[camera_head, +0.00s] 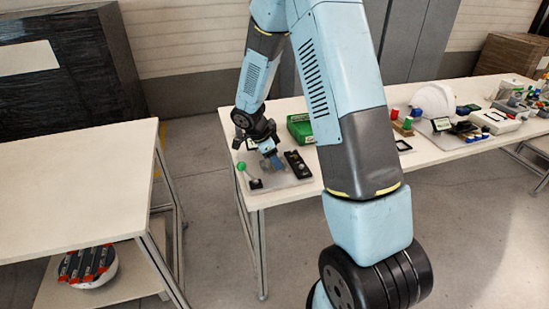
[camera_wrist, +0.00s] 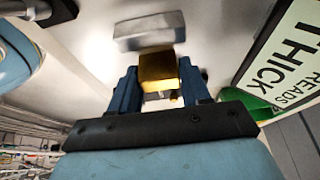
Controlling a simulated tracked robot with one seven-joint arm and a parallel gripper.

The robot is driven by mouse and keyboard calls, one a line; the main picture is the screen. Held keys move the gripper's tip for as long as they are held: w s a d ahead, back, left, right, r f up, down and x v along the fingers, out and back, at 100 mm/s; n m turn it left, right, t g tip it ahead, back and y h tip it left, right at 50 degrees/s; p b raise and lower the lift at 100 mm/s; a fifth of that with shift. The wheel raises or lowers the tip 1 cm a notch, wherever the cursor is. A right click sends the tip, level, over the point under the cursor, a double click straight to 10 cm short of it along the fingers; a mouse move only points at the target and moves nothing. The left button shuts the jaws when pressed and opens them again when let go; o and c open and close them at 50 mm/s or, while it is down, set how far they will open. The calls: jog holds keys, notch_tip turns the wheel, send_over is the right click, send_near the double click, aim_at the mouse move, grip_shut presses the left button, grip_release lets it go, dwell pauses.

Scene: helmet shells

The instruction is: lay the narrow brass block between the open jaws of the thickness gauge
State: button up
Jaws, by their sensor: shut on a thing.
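My gripper (camera_head: 272,157) is low over a grey plate at the near left corner of the long table. In the wrist view its blue fingers (camera_wrist: 160,88) are shut on the narrow brass block (camera_wrist: 158,68), whose top and near face show between them. A grey metal block (camera_wrist: 150,30) lies just beyond the brass block; I cannot tell whether they touch. The thickness gauge seems to be on the grey plate (camera_head: 289,181). Its jaws cannot be made out in the head view. A sign reading THICK and READS (camera_wrist: 280,62) stands at the right of the wrist view.
On the plate are a green ball knob (camera_head: 241,166) and a black tray (camera_head: 297,163). A green box (camera_head: 300,127) stands behind. A white helmet shell (camera_head: 436,100) and several small items fill the table's right part. The left table's top (camera_head: 75,185) is clear.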

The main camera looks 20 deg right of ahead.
jog(key=shift+f, duration=0.4)
dwell(0.3)
jog(key=o, duration=1.3)
jog(key=v, duration=1.3)
jog(key=s+d+r+n+t+y, duration=0.1)
jog(key=s+d+r+n, duration=0.2)
jog(key=s+r+n, duration=0.5)
jog(key=s+r+n+t+y, duration=0.1)
jog(key=s+r+n, duration=0.2)
jog(key=s, duration=0.3)
jog(key=s+d+r+n+t+y, duration=0.1)
jog(key=s+r+n+t, duration=0.1)
jog(key=s+r, duration=0.3)
jog(key=s+d+r+n+t+y, duration=0.1)
jog(key=s+r+n, duration=0.3)
jog(key=s, duration=0.5)
jog(key=shift+s+d+r+n+t, duration=0.15)
jog(key=shift+r+n+t, duration=0.15)
jog(key=shift+n, duration=0.2)
